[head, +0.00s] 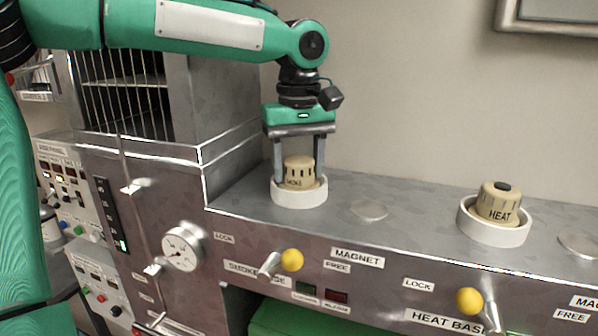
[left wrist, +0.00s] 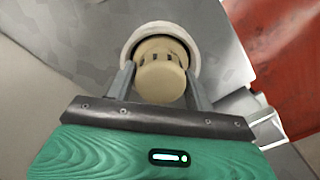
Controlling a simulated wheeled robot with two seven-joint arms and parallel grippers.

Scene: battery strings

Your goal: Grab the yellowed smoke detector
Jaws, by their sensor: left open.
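The yellowed smoke detector (head: 299,170) sits upright in a white ring base (head: 299,196) on the metal shelf. My left gripper (head: 299,178) points straight down over it, with its two fingers on either side of the detector. In the left wrist view, the detector (left wrist: 161,72) lies between the fingertips of my left gripper (left wrist: 160,88). The jaws are open; whether either finger touches the detector cannot be told. My right gripper does not show.
A second yellowed detector marked HEAT (head: 497,205) sits in another white ring (head: 480,229) at right. Yellow-knobbed levers (head: 291,260) stick out of the front panel below. A tall metal cabinet (head: 225,110) rises left of the shelf. Round flat discs (head: 369,210) lie on the shelf.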

